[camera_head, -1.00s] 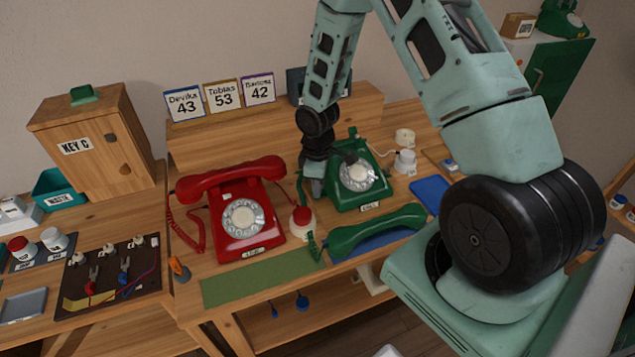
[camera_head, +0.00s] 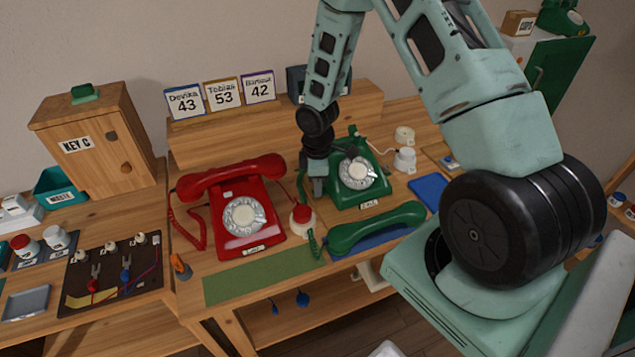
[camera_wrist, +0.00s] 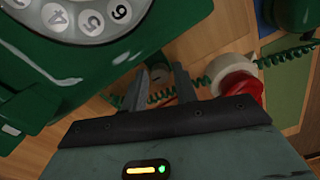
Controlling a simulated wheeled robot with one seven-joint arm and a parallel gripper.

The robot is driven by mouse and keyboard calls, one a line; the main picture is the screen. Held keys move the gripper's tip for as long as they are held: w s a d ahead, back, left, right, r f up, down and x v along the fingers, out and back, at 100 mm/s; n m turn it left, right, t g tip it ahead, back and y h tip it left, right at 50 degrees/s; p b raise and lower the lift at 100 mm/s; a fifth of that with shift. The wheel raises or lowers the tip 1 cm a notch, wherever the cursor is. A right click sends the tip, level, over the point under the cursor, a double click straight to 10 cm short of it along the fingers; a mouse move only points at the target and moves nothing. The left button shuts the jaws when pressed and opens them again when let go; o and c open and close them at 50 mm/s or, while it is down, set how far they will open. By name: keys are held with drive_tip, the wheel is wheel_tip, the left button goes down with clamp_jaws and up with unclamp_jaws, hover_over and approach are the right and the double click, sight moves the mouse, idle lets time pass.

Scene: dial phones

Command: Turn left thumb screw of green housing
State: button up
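The green housing (camera_head: 350,190) with its white dial (camera_head: 357,173) stands on the bench right of the red phone. In the wrist view, the housing (camera_wrist: 40,75) fills the upper left. My gripper (camera_head: 318,190) points down at the housing's left side. In the wrist view, the two fingers of my gripper (camera_wrist: 160,88) are apart. In the head view my gripper hides the housing's left side.
A white base with a red button (camera_head: 302,216) stands close to my gripper, with the green coiled cord (camera_wrist: 275,60) nearby. The green handset (camera_head: 375,228) lies on a blue mat in front. The red phone (camera_head: 245,215) is to the left. The green mat (camera_head: 260,274) is bare.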

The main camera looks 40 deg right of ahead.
drive_tip(key=shift+o, duration=0.5)
wheel_tip(320, 180, up, 17)
drive_tip(key=shift+r, duration=0.2)
idle(0.5)
drive_tip(key=s+a+r+m, duration=0.1)
drive_tip(key=s+a+r, duration=0.3)
drive_tip(key=a, duration=0.5)
drive_tip(key=s+a+r, duration=0.1)
drive_tip(key=s+a, duration=0.5)
drive_tip(key=a, duration=0.2)
drive_tip(key=s+a+r+m, duration=0.1)
drive_tip(key=s+a, duration=0.2)
drive_tip(key=s, duration=0.4)
drive_tip(key=s+a+r+m, duration=0.1)
drive_tip(key=s+a, duration=0.3)
drive_tip(key=s, duration=0.3)
drive_tip(key=shift+s+a+r+y, duration=0.15)
drive_tip(key=shift+a+r+y, duration=0.15)
drive_tip(key=shift+r, duration=0.1)
